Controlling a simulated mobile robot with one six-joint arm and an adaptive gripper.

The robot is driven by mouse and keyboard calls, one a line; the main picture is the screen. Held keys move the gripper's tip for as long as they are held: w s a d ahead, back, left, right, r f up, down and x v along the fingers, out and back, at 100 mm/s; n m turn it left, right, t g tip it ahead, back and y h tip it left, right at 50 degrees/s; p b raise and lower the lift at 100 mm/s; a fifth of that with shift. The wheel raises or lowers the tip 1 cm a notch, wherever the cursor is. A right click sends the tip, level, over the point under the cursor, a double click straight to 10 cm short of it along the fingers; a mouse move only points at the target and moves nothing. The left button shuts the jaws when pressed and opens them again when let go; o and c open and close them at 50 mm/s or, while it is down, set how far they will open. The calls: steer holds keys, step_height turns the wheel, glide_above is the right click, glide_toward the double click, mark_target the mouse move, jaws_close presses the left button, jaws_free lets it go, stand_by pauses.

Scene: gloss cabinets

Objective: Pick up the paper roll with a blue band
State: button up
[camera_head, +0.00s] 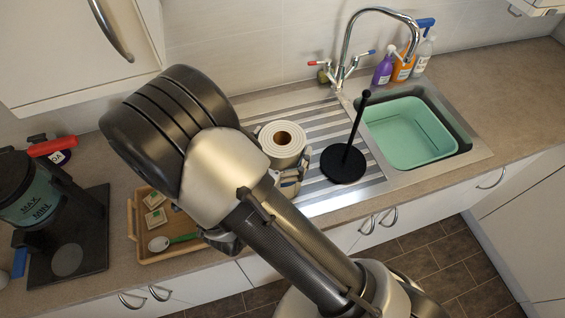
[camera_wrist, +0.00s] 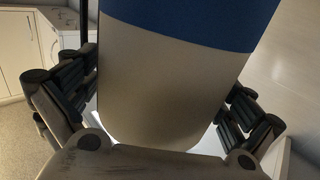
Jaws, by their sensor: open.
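The paper roll (camera_head: 283,138) stands upright on the ribbed steel drainer, seen from above in the head view as a white roll with a brown core. In the wrist view the paper roll (camera_wrist: 165,85) fills the middle, with a wide blue band across its upper part. My gripper (camera_wrist: 165,95) is open, with one finger on each side of the roll. I cannot tell whether either finger touches it. In the head view my gripper (camera_head: 291,180) is at the near side of the roll, partly hidden by my arm.
A black upright holder (camera_head: 344,164) stands close right of the roll. Beyond it are the sink with a green basin (camera_head: 409,134), a tap (camera_head: 345,60) and several bottles (camera_head: 403,68). A wooden tray (camera_head: 150,247) and a coffee machine (camera_head: 50,215) are at the left.

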steer(key=shift+c, duration=0.4)
steer(key=c, duration=1.2)
steer(key=shift+c, duration=0.4)
steer(key=shift+r, duration=0.1)
